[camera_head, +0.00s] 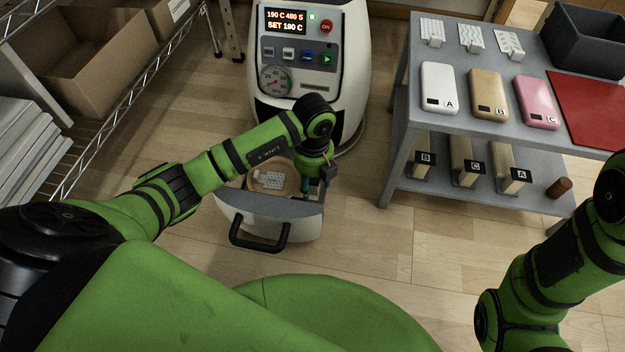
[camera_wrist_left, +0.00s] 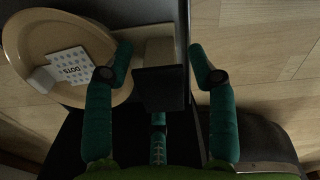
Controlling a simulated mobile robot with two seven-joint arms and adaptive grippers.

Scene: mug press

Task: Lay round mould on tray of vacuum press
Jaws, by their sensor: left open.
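The vacuum press (camera_head: 312,60) stands at the back with its drawer (camera_head: 268,218) pulled out. A round tan tray (camera_head: 256,182) lies in the drawer. My left gripper (camera_wrist_left: 165,65) is open over the drawer's right side. A pale block (camera_wrist_left: 160,50) with a dark face is between its fingers, apart from both. I cannot tell whether it is the round mould. My right gripper is out of view.
The grey table (camera_head: 440,120) at right carries phone-like cases A (camera_head: 438,88), B (camera_head: 488,94) and C (camera_head: 536,102). Its lower shelf holds labelled blocks and a brown cylinder (camera_head: 558,188). A wire rack with a cardboard box (camera_head: 80,75) stands left. Floor between drawer and table is clear.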

